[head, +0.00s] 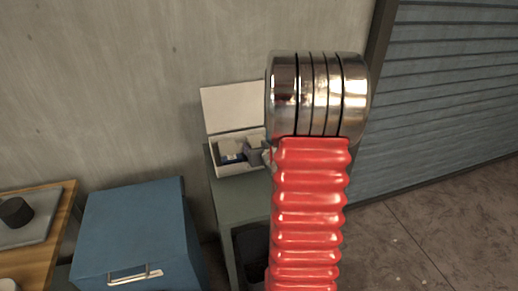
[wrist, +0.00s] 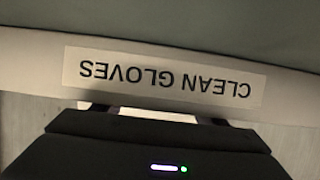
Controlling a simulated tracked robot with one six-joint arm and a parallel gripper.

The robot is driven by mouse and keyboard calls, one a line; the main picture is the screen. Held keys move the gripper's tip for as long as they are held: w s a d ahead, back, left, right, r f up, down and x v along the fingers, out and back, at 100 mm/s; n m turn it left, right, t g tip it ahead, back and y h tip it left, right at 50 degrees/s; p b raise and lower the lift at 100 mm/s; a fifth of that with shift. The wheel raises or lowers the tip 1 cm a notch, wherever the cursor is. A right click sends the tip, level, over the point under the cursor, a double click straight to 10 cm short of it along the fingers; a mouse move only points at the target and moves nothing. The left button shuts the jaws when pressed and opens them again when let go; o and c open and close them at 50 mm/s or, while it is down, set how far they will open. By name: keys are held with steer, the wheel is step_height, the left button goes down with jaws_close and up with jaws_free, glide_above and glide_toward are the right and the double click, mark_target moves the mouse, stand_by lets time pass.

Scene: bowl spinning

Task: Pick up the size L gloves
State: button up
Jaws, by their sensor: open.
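An open white box (head: 235,103) with its lid raised stands on a grey-green cabinet (head: 240,195) in the head view. The wrist view shows the box's wall (wrist: 40,55) with an upside-down label reading CLEAN GLOVES (wrist: 165,78). My gripper (wrist: 157,113) is open, its black body at the bottom of the wrist view, close to that wall. The fingertips are mostly hidden, and no glove shows between them.
My red arm hides the cabinet's right part in the head view. A blue cabinet (head: 130,235) with a metal handle stands to the left. Further left is a wooden table (head: 62,215) with a dark cup (head: 15,212). Open floor (head: 430,240) lies at the right before a shutter.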

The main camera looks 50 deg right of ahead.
mark_target(258, 143)
steer(key=shift+c, duration=0.6)
steer(key=c, duration=1)
steer(key=shift+r, duration=5.05)
